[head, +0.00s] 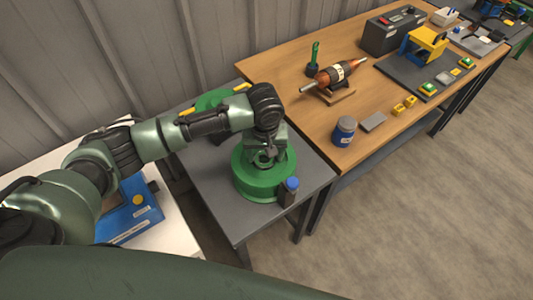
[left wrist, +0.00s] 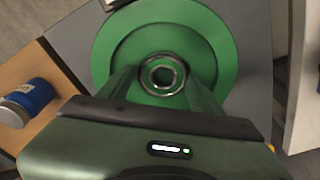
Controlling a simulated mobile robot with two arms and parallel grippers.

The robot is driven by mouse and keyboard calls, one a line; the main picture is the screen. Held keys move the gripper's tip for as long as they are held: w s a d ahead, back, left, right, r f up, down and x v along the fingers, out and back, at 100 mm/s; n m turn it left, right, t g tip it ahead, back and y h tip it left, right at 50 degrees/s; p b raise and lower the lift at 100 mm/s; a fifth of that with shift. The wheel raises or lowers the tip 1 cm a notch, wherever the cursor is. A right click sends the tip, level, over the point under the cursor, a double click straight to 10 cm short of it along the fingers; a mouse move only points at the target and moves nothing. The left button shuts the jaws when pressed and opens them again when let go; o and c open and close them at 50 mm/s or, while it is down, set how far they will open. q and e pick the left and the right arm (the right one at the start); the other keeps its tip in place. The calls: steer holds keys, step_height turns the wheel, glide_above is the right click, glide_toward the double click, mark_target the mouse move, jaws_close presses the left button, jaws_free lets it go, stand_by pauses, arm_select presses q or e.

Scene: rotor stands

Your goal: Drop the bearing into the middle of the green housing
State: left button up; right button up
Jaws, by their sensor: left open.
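The green housing (head: 258,188) is a round, flanged part on the grey table. It also fills the upper middle of the left wrist view (left wrist: 118,50). The bearing (left wrist: 163,91), a shiny metal ring with a dark bore, sits at the middle of the housing in that view; how deep it sits I cannot tell. My left gripper (head: 266,154) is right above the housing, pointing down. In the left wrist view its open fingers (left wrist: 164,76) stand on either side of the bearing. My right gripper is not in view.
A small dark bottle with a blue cap (head: 289,190) stands close beside the housing. Another green part (head: 213,100) is behind my left arm. The wooden bench (head: 290,72) to the right carries a blue jar (head: 344,131) and a copper rotor (head: 341,73) on a stand.

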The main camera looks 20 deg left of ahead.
mark_target(264, 164)
arm_select(q)
steer(key=shift+s+a+f, duration=0.3)
steer(key=shift+f, duration=0.1)
steer(key=shift+w+r, duration=0.1)
steer(key=shift+r, duration=0.1)
step_height(264, 164, up, 13)
steer(key=s+b, duration=0.1)
steer(key=b, duration=0.1)
steer(key=shift+d+b, duration=0.3)
steer(key=shift+d, duration=0.05)
